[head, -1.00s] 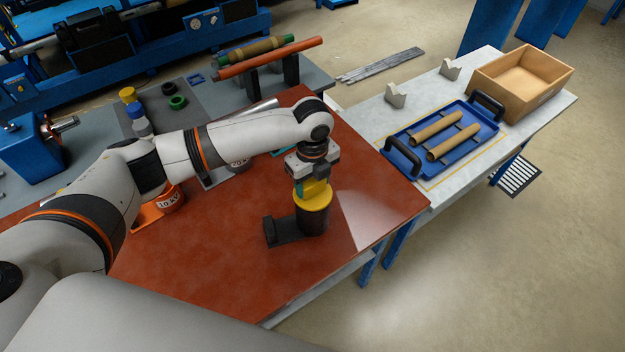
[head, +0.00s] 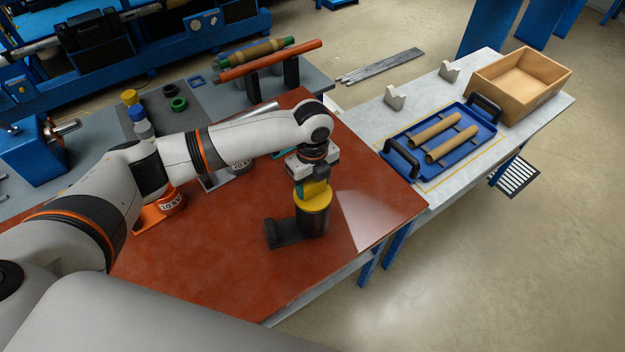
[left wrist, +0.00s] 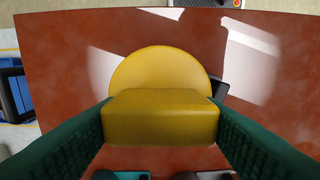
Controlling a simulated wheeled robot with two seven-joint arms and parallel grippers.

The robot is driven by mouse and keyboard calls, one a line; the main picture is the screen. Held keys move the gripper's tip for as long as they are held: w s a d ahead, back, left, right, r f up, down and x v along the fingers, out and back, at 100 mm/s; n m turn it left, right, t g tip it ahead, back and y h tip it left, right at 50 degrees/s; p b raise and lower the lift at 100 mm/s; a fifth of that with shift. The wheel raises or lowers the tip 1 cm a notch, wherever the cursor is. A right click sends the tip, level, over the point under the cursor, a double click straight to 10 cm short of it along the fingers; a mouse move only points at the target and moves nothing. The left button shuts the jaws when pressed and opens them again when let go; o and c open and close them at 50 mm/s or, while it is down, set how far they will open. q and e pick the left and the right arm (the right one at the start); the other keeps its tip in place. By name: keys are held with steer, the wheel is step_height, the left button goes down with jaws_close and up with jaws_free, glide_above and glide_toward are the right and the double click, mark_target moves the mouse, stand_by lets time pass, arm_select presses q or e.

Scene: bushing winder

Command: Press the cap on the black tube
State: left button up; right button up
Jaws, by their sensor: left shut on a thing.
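The yellow cap (head: 318,197) sits on top of the black tube (head: 313,222), which stands upright on the red-brown table. My left gripper (head: 312,187) is above the cap and shut on the cap's raised block. In the left wrist view the cap (left wrist: 160,70) fills the middle, with its block between the green fingers (left wrist: 160,118). The cap hides most of the tube there. Whether the cap is fully seated I cannot tell. My right gripper is not in view.
A black bracket (head: 284,233) stands beside the tube's left side. The red-brown table (head: 220,265) is clear in front. A blue tray (head: 412,160) with two brown tubes and a wooden box (head: 540,98) stand on the pale table at right.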

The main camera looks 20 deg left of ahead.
arm_select(q)
steer(key=shift+f, duration=0.5)
stand_by(0.9)
steer(key=o, duration=1)
step_height(320, 180, up, 11)
steer(key=b, duration=0.3)
steer(key=shift+f, duration=0.2)
steer(key=shift+r, duration=0.7)
